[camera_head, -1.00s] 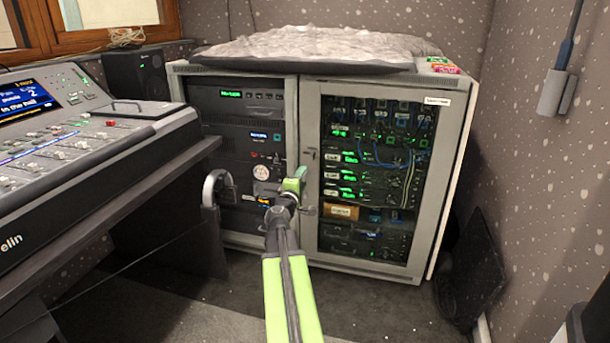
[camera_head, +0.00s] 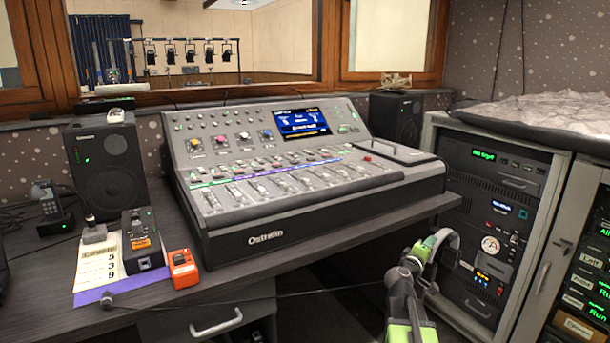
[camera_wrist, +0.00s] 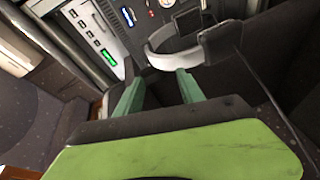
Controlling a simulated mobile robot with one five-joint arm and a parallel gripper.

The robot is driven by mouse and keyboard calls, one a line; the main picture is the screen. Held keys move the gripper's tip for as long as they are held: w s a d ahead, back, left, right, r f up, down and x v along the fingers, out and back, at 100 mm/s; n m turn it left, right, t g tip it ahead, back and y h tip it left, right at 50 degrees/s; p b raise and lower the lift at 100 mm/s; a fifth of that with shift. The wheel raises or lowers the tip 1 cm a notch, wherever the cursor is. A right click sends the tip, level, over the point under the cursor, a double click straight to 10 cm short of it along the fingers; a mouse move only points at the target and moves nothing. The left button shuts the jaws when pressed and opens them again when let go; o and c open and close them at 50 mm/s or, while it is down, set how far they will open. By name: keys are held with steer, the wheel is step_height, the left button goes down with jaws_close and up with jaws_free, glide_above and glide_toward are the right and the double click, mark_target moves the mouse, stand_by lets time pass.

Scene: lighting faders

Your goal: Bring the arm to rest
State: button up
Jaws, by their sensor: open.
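My arm (camera_head: 408,310) rises from the bottom of the head view, green and grey, in front of the desk's right end. My gripper (camera_head: 432,243) is at its top, near the curved grey band of a headset-like thing (camera_head: 448,238). In the wrist view my gripper (camera_wrist: 160,88) shows two green fingers spread apart with nothing between them. The grey band (camera_wrist: 190,52) lies just beyond the fingertips; I cannot tell whether they touch it. The fader console (camera_head: 290,180) stands on the desk, left of my gripper.
The desk (camera_head: 180,305) holds a left speaker (camera_head: 105,165), an orange box (camera_head: 182,268) and a small black fader box (camera_head: 141,240). A thin cable runs across its front. The rack cabinet (camera_head: 560,140) stands to the right. A right speaker (camera_head: 396,120) is behind the console.

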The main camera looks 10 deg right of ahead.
steer(key=s+a+f+m+g+y+p, duration=0.1)
steer(key=a+f+m+g+y, duration=0.15)
steer(key=a+f, duration=0.7)
steer(key=s+a+f+m+g+y+p, duration=0.15)
steer(key=a+y, duration=0.25)
steer(key=a, duration=1.3)
steer(key=s+a+f+m+g+y, duration=0.1)
steer(key=s+a+f+g+y, duration=0.2)
steer(key=s+a, duration=0.35)
steer(key=s+a+f+g+y, duration=0.35)
steer(key=s+a, duration=0.25)
steer(key=a, duration=0.2)
step_height(320, 180, up, 38)
steer(key=p, duration=3.7)
steer(key=shift+d+p, duration=0.3)
steer(key=shift+p, duration=0.1)
steer(key=shift+w+f, duration=0.1)
steer(key=shift+f, duration=0.05)
